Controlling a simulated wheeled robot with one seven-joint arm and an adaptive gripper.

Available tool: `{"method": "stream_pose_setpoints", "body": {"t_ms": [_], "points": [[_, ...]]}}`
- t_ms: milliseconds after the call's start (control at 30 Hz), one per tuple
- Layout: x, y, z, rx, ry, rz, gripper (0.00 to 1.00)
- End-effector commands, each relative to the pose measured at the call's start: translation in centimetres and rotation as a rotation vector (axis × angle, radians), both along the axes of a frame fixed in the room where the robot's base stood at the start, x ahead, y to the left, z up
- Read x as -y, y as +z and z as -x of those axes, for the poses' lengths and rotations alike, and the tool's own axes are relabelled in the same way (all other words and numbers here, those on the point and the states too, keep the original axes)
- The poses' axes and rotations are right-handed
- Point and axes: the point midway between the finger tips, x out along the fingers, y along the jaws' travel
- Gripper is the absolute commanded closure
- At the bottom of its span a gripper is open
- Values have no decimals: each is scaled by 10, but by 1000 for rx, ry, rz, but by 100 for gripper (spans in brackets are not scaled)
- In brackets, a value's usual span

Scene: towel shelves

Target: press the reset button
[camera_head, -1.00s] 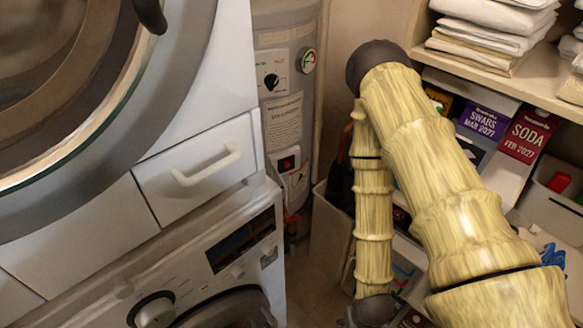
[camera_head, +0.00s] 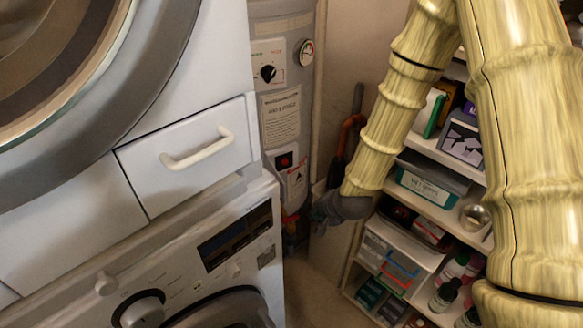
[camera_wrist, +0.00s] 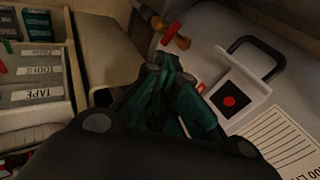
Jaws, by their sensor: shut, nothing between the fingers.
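The reset button is a small red round button (camera_head: 285,161) on a black square, low on the front of the grey water heater (camera_head: 281,75). In the wrist view the red button (camera_wrist: 229,100) shows on its black square in a white panel, right of the fingers. My gripper (camera_wrist: 170,75) is shut and empty, its dark green fingers pointing up the wrist picture. The fingertips are beside the panel and appear apart from the button. In the head view, the dark end of my arm is low and right of the button, and the fingers are hard to make out.
A white washer (camera_head: 219,257) and a drawer with a handle (camera_head: 197,150) stand left of the heater. Shelves with boxes and bottles (camera_head: 433,182) stand to the right. A red-handled valve (camera_wrist: 172,33) is near the fingertips. A paper label (camera_wrist: 285,143) is beside the button panel.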

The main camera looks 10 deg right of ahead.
Motion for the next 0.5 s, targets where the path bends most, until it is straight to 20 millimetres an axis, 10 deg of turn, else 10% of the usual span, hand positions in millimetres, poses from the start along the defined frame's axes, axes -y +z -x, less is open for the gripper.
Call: {"method": "stream_pose_setpoints", "body": {"t_ms": [500], "points": [[-9,98,-80,134,-213,-234,100]]}}
